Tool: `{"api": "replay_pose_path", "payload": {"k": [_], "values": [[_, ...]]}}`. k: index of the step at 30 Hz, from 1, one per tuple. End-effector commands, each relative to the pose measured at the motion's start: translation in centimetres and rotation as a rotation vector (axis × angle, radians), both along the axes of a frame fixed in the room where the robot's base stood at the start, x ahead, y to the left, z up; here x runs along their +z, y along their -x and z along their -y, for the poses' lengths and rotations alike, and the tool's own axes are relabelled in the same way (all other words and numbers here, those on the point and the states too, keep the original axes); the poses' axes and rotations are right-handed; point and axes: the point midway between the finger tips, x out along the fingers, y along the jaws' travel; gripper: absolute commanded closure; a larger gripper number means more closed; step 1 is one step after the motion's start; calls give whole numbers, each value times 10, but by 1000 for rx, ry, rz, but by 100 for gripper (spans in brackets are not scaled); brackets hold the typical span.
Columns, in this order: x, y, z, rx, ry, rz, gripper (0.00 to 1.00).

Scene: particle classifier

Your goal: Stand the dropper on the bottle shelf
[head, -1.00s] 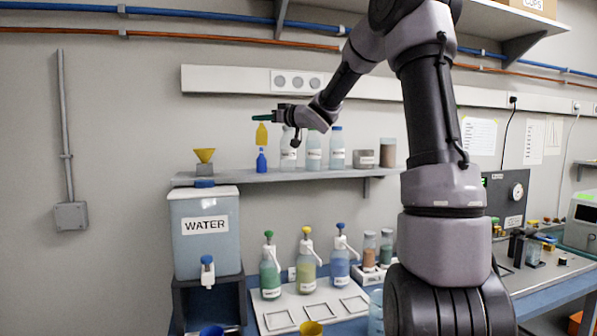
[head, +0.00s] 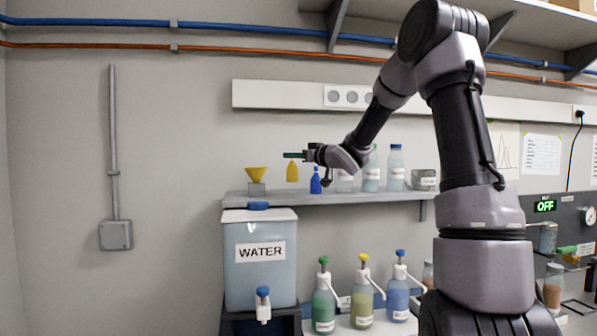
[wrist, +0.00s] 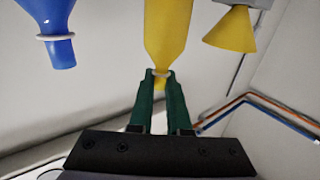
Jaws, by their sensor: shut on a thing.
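My gripper (head: 293,155) is shut on the neck of the yellow dropper (head: 292,172). The dropper hangs upright below the green fingers, its bottom seemingly a little above the bottle shelf (head: 330,199). The wrist view also shows the yellow dropper (wrist: 168,35) between the fingertips (wrist: 160,75); this picture appears upside down. A similar blue dropper (head: 315,182) stands on the shelf just right of the yellow one, and also shows in the wrist view (wrist: 57,45). The gap between the yellow dropper's base and the shelf is hard to judge.
A yellow funnel (head: 256,174) on a grey block stands at the shelf's left end. Bottles (head: 396,168) and a jar (head: 424,180) stand to the right, partly behind my arm. The water tank (head: 259,275) is below. Free shelf shows between funnel and blue dropper.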

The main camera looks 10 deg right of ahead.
Motion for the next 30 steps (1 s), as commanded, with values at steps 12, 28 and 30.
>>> {"api": "replay_pose_path", "payload": {"k": [12, 28, 30], "values": [[-39, 0, 0, 0, 0, 1, 100], [-41, 0, 0, 0, 1, 1, 54], [-41, 0, 0, 0, 1, 1, 54]]}}
